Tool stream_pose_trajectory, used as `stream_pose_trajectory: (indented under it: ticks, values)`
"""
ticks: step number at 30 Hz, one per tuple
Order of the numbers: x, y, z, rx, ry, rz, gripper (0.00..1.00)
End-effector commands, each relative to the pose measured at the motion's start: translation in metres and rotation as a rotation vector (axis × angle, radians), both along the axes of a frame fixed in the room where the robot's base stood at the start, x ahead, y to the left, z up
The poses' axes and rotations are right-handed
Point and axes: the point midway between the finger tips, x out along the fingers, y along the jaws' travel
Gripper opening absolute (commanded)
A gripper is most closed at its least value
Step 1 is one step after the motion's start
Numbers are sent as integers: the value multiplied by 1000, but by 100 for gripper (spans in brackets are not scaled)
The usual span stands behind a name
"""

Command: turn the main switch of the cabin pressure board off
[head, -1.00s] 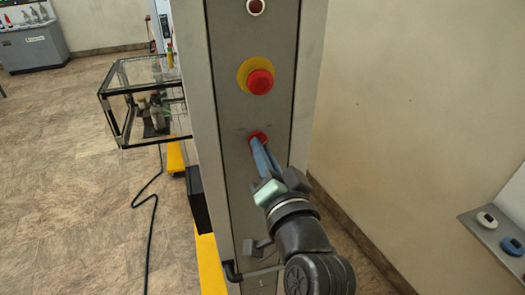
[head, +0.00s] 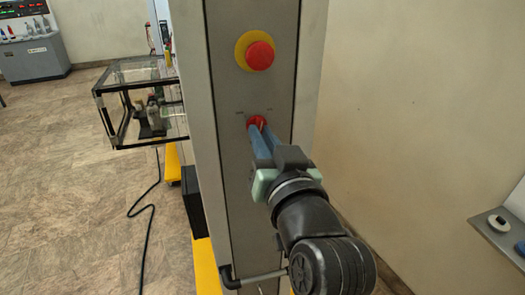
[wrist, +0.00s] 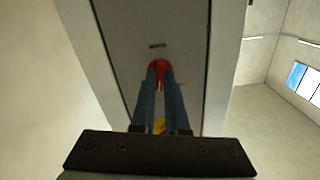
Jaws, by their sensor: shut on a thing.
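The main switch (head: 257,121) is a small red rotary knob on the narrow grey end panel (head: 233,160) of the cabinet, below the red mushroom button. It also shows in the wrist view (wrist: 159,66), between and beyond the fingertips. My gripper (head: 260,133) has its two blue fingers shut on the red knob. In the wrist view the fingers (wrist: 160,84) reach the knob from both sides, and they hide part of it. Small marks stand beside the knob, too small to read.
A red mushroom button on a yellow disc (head: 241,50) sits above the switch. A black bent handle (head: 229,277) sticks out lower on the panel. A glass case (head: 150,75) stands at left, with a black cable on the floor. A wall is at right.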

Motion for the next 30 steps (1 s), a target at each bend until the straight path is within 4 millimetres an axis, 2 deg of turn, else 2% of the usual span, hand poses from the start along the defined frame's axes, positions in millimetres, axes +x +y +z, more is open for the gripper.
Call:
stream_pose_trajectory:
  ticks: [1, 21, 30]
  values:
    - [0, -1, -5, -45, -14, 0, 0]
    - [0, -1, -4, -654, -174, -1, 0]
    - [1, -1, -3, -860, -227, 0, 0]
